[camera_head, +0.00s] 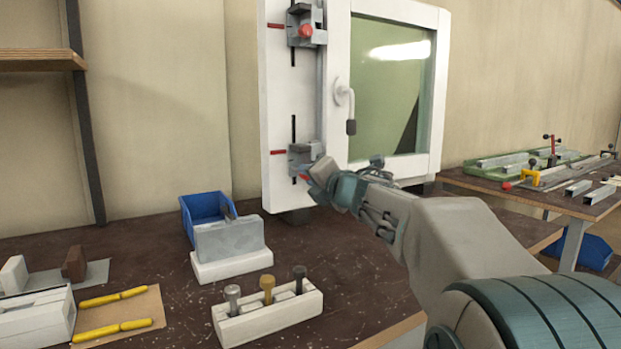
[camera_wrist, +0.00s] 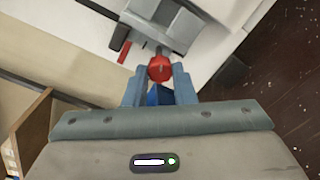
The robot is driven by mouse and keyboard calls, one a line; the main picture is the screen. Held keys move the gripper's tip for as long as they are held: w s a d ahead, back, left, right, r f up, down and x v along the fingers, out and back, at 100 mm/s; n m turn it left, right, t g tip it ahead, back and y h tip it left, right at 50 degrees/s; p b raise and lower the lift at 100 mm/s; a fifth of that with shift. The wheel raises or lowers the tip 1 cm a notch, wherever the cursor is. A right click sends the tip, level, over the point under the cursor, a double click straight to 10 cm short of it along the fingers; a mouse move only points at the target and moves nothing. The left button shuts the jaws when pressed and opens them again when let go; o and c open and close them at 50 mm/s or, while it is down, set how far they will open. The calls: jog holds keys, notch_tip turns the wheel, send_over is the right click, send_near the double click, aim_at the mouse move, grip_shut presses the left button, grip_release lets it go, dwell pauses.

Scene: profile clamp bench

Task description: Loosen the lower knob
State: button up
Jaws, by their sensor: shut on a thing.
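The lower knob is red and sits on the lower grey clamp (camera_head: 303,157) of the white panel. The knob (camera_wrist: 160,68) shows between my fingertips in the wrist view, with the clamp (camera_wrist: 172,22) just beyond it. My gripper (camera_wrist: 159,74) has its two blue-grey fingers on either side of the knob and is shut on it. In the head view my gripper (camera_head: 318,178) reaches the lower clamp from the right, and only a small red part of the knob shows.
The white panel (camera_head: 281,95) has a window and handle (camera_head: 345,95). Below it on the dark bench (camera_head: 150,235) stand a blue bin (camera_head: 203,212), a grey block (camera_head: 230,240) and a white holder (camera_head: 268,316) with three bolts. A side table (camera_head: 560,200) stands right.

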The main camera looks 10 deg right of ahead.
jog(key=o, duration=1)
jog(key=p+v, duration=0.2)
jog(key=v, duration=1.1)
jog(key=shift+s+p, duration=0.3)
jog(key=shift+s, duration=0.1)
jog(key=shift+d, duration=0.15)
